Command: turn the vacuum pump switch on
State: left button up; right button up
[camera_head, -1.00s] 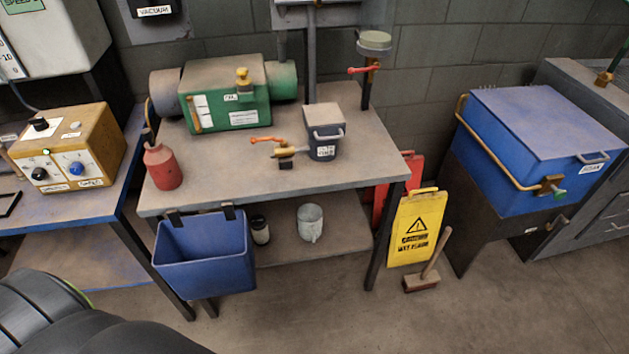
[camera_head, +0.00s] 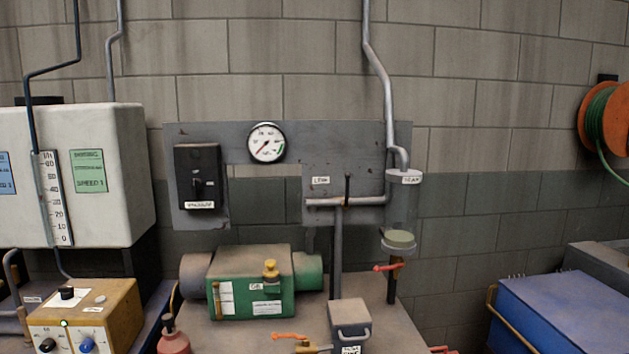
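A black switch box (camera_head: 201,177) is fixed on the left part of a grey wall panel (camera_head: 244,202). It has a small dark knob on its face and a white label below that appears to read VACUUM. The knob's exact setting is too small to tell. Below it, a green vacuum pump (camera_head: 251,283) with a yellow-brass cap sits on the grey bench (camera_head: 300,335). Neither of my grippers shows in the head view.
A valve pipe (camera_head: 345,201) and a clear trap (camera_head: 401,210) are on the panel's right. A yellow control box (camera_head: 87,316) and a white tank (camera_head: 100,176) stand left. A red bottle (camera_head: 173,339) and a small grey pot (camera_head: 349,322) stand on the bench. A blue chest (camera_head: 565,310) is right.

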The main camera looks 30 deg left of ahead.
aim_at(197, 183)
jog(key=u, duration=1.45)
